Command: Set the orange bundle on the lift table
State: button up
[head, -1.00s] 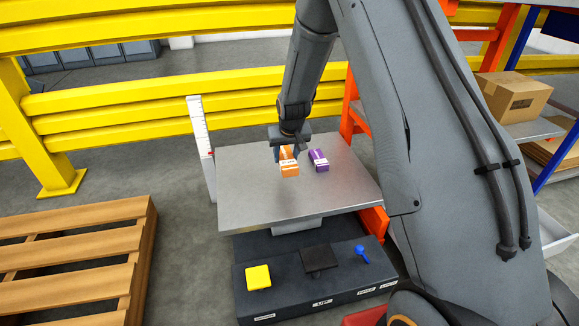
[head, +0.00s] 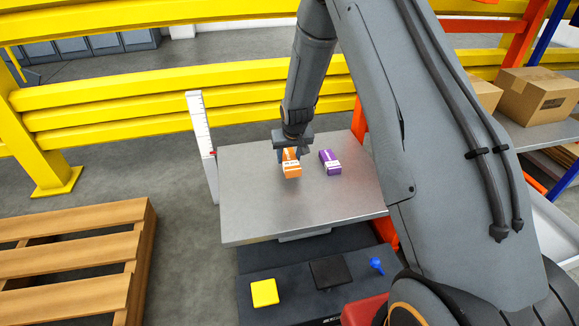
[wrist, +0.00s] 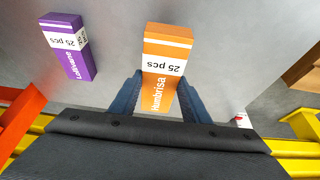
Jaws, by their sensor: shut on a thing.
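The orange bundle (head: 292,170), a small box with a white label, is over the middle of the lift table (head: 262,215). My gripper (head: 291,156) comes down from above and is shut on it.
A white upright scale (head: 201,140) with a red mark stands at the table's left edge. Yellow (head: 264,292) and black (head: 327,272) pedals and a blue knob (head: 376,264) are below the front. A pallet (head: 75,255) lies left; yellow rails (head: 150,107) run behind.

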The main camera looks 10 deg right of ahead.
aim_at(290, 160)
jog(key=shift+f+b, duration=0.55)
jog(key=shift+f, duration=1.25)
jog(key=shift+f, duration=0.15)
jog(key=o, duration=1.1)
jog(key=p+v, duration=0.4)
jog(key=v, duration=0.8)
jog(key=s+a+r+n+g, duration=0.1)
jog(key=s+a+r+n, duration=0.1)
jog(key=s+a+r, duration=0.55)
jog(key=s+a+r+n+g, duration=0.15)
jog(key=s+a, duration=0.35)
jog(key=s, duration=0.6)
jog(key=s+a+r+n+g, duration=0.1)
jog(key=s+a+r, duration=0.45)
jog(key=s, duration=0.35)
jog(key=s+r+n, duration=0.1)
jog(key=s+n, duration=0.1)
jog(key=s, duration=1.1)
jog(key=shift+s+a+r+g+y, duration=0.2)
jog(key=shift+s+a+g+y, duration=0.15)
jog(key=shift+g, duration=0.1)
